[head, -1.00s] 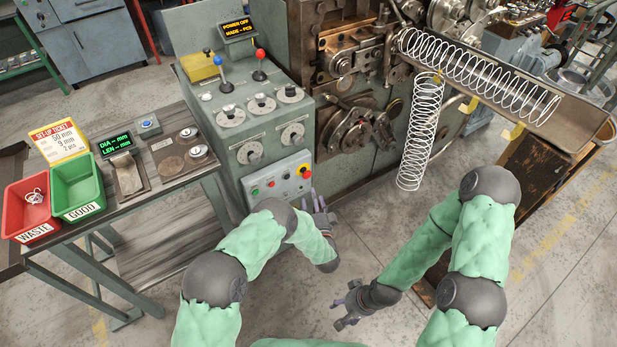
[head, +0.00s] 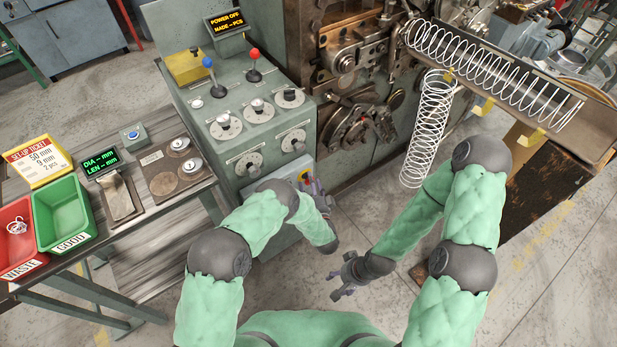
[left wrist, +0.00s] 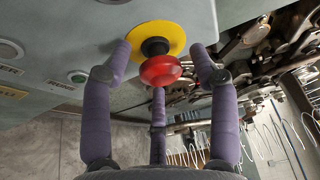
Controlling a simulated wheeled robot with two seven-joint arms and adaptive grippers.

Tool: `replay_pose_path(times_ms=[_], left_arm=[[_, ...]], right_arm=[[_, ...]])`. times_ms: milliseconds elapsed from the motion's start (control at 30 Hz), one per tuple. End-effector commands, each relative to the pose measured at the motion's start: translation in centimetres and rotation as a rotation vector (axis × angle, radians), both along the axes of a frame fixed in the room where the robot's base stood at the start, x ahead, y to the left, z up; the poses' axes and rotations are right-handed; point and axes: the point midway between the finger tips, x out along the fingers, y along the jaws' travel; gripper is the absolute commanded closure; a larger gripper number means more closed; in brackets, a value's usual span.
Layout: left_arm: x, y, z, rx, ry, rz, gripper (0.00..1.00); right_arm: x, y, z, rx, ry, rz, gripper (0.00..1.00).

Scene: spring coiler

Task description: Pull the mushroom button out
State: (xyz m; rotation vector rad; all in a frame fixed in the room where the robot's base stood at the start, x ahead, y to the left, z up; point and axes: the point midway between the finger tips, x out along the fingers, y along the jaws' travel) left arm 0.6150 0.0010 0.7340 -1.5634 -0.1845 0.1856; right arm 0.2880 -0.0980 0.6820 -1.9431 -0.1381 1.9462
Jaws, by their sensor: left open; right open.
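The red mushroom button (left wrist: 160,70) sits on a yellow round plate on the grey panel, at the top middle of the left wrist view. In the head view its yellow plate (head: 305,176) shows in part, and the red head is hidden behind my left gripper. My left gripper (left wrist: 162,75) is open, its purple fingers spread around the button, with no clear contact visible. In the head view my left gripper (head: 317,190) is at the lower front panel. My right gripper (head: 340,287) is open and empty above the floor. The display (head: 228,21) reads POWER OFF.
The control cabinet (head: 225,150) carries several dials and two levers. A coiling machine with white springs (head: 428,130) stands to the right. A side table with red (head: 20,265) and green (head: 85,235) bins is at left. Floor around my right gripper is clear.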

Motion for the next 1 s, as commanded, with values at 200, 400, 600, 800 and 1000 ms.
replay_pose_path(times_ms=[200,400,600,800,1000], left_arm=[[-0.02,0.00,-0.04,0.000,0.001,0.000,0.45],[-0.01,0.00,-0.04,0.000,0.001,0.000,1.00],[-0.09,-0.11,-0.04,0.000,0.000,-0.001,1.00],[-0.78,-0.66,-0.02,0.000,0.000,-0.002,1.00],[-0.82,-0.74,-0.02,0.001,0.001,-0.004,0.55]], right_arm=[[-0.06,0.00,-0.01,0.000,0.001,0.000,0.41],[-0.05,-0.01,-0.01,0.000,0.001,0.000,0.41],[-0.04,0.00,-0.11,0.000,0.001,0.000,0.41],[-0.05,0.01,-0.50,0.000,0.001,0.000,0.41],[-0.05,0.01,-0.44,0.000,0.001,0.000,0.41]])
